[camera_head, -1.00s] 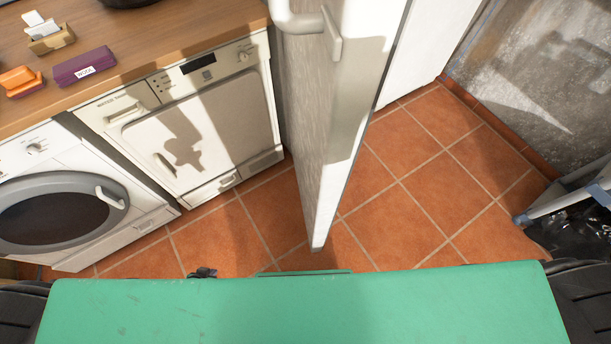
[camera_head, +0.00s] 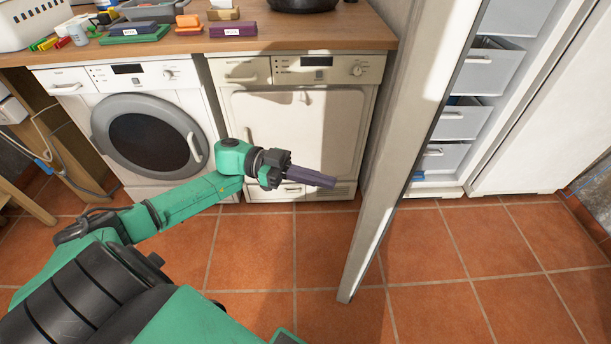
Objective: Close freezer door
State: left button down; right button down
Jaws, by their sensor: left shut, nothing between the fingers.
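The freezer door (camera_head: 408,130) stands wide open, seen nearly edge-on right of the middle, swung out over the floor. Behind it to the right is the open freezer (camera_head: 503,22) with several white drawers (camera_head: 461,122) showing. My left arm comes in from the lower left. My left gripper (camera_head: 325,181) is shut and empty, pointing right toward the door's left side, in front of the dryer. A gap shows between the fingertips and the door. My right gripper is not in view.
A washing machine (camera_head: 150,138) and a dryer (camera_head: 297,128) stand under a wooden counter (camera_head: 290,33) holding boxes, a basket (camera_head: 32,22) and a dark pan. Orange floor tiles (camera_head: 448,247) are clear right of the door. A white panel (camera_head: 560,130) stands at the right.

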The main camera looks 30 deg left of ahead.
pick_arm(q)
jog(key=w+d, duration=0.1)
jog(key=d, duration=0.5)
jog(key=shift+w+d, duration=0.2)
jog(key=shift+d, duration=0.05)
jog(key=shift+d, duration=0.15)
